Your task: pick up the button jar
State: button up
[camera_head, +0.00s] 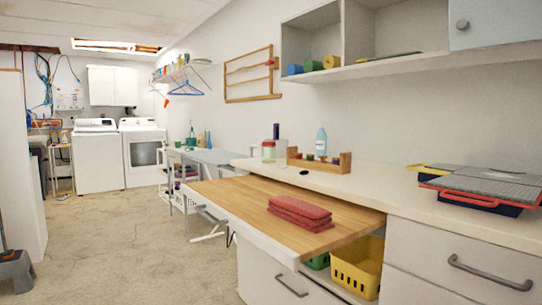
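A small clear jar (268,151) with pale green sides stands upright on the white counter (400,197), near its far end and close to the wall. It looks like the button jar, but it is too small for me to make out buttons inside. A dark bottle or tube stands right behind it, and a wooden rack is just to its right. My gripper is not in view, and nothing touches the jar that I can see.
The wooden rack (341,163) holds small coloured items, with a clear blue bottle (321,141) behind. Folded red cloths (300,208) lie on the pulled-out wooden board (235,200), which juts out before the counter. A yellow basket (357,270) sits below.

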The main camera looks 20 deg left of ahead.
aim_at(269, 152)
jog(key=i+j, duration=0.15)
jog(key=j, duration=0.3)
jog(key=i+j, duration=0.1)
jog(key=j, duration=0.35)
jog(key=i+j, duration=0.15)
jog(key=j, duration=0.3)
jog(key=i+j, duration=0.1)
jog(key=j, duration=0.35)
jog(key=i+j, duration=0.15)
jog(key=j, duration=0.3)
jog(key=z, duration=0.05)
